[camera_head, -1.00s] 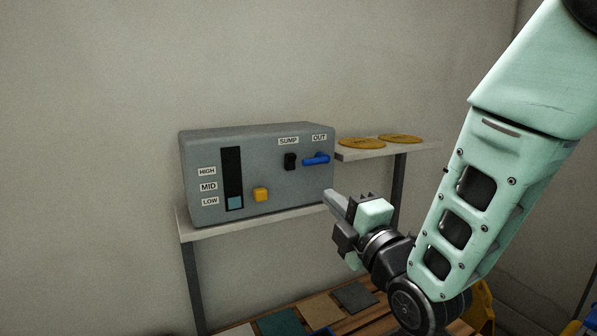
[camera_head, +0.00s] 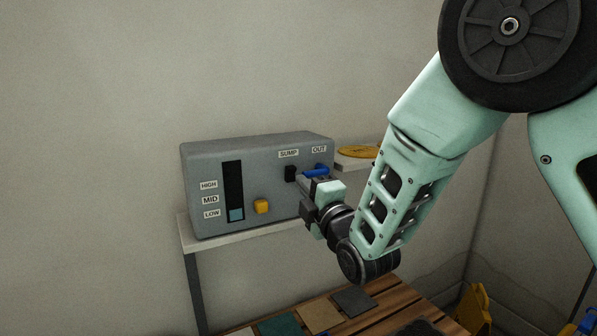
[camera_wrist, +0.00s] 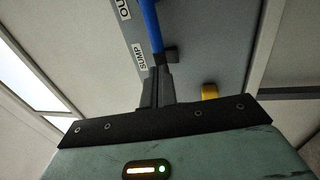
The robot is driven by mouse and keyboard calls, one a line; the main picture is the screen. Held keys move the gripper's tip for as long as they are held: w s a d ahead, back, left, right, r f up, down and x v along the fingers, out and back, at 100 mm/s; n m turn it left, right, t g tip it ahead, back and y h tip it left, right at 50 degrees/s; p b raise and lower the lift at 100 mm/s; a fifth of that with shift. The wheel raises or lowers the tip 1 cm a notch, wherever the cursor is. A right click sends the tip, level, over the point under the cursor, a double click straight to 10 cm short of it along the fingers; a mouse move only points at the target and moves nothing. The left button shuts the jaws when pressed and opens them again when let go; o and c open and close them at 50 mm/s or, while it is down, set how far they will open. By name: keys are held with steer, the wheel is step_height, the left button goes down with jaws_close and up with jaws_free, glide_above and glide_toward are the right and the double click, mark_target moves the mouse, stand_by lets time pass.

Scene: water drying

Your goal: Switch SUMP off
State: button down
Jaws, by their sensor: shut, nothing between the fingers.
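The grey control box (camera_head: 208,160) stands on a shelf against the wall. Its black SUMP switch (camera_head: 290,173) sits under the SUMP label (camera_head: 288,154). The blue OUT lever (camera_head: 317,171) is right of the switch. My gripper (camera_head: 302,181) is shut and empty, with its tips close to the switch and just below the lever. In the wrist view, my fingertips (camera_wrist: 158,70) point at the box face near the SUMP label (camera_wrist: 139,56). The dark switch (camera_wrist: 171,54) shows just beyond them, beside the blue lever (camera_wrist: 152,25). I cannot tell whether the tips touch the switch.
A yellow button (camera_head: 261,206) is lower on the box, beside a level gauge (camera_head: 233,190) low in its window. A shelf with a yellow disc (camera_head: 357,152) is behind my arm. A slatted wooden bench (camera_head: 372,316) with several coloured tiles lies below.

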mark_target(290, 174)
steer(key=shift+p+x, duration=0.4)
steer(key=shift+x, duration=1.05)
